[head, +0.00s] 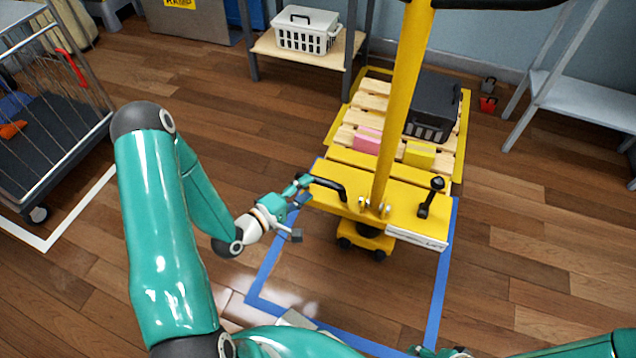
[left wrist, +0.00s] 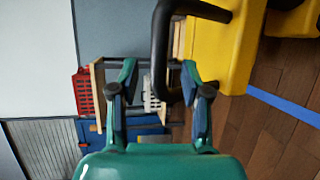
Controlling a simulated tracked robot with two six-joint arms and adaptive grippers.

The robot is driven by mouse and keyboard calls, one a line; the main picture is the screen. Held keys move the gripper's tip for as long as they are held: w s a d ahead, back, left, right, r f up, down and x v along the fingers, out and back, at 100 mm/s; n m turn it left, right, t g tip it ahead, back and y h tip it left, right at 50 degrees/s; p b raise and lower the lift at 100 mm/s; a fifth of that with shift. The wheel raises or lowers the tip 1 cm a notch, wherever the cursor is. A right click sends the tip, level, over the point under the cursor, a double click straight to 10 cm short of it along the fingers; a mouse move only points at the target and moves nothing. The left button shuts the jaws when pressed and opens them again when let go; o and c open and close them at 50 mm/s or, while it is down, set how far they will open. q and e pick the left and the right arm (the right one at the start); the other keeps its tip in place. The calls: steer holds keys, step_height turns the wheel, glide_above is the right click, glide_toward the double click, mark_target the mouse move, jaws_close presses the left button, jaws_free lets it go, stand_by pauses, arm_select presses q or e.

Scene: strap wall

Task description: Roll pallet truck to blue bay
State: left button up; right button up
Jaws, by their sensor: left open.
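The yellow pallet truck (head: 385,195) stands with its tall yellow handle post rising toward me. A black loop handle (head: 330,187) sticks out from its left side, and it also shows in the left wrist view (left wrist: 160,45). Its forks side holds a wooden pallet (head: 372,103). The blue bay is a blue tape outline (head: 268,268) on the floor, with the truck's near end over its far part. My left gripper (head: 303,190) is open beside the loop handle, whose lower end lies close to one finger in the left wrist view. My right gripper (head: 440,352) barely shows at the bottom edge.
The pallet carries a black crate (head: 433,100), a pink box (head: 367,141) and a yellow box (head: 420,154). A yellow tape outline (head: 463,135) surrounds the pallet. Shelves stand behind left and at right (head: 590,100). A wire cart (head: 60,120) stands left. Floor inside the near blue outline is clear.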

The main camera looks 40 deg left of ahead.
mark_target(317, 181)
arm_select(q)
steer(key=shift+b+x, duration=0.35)
steer(key=shift+x, duration=2.25)
steer(key=shift+f, duration=0.1)
jaws_close()
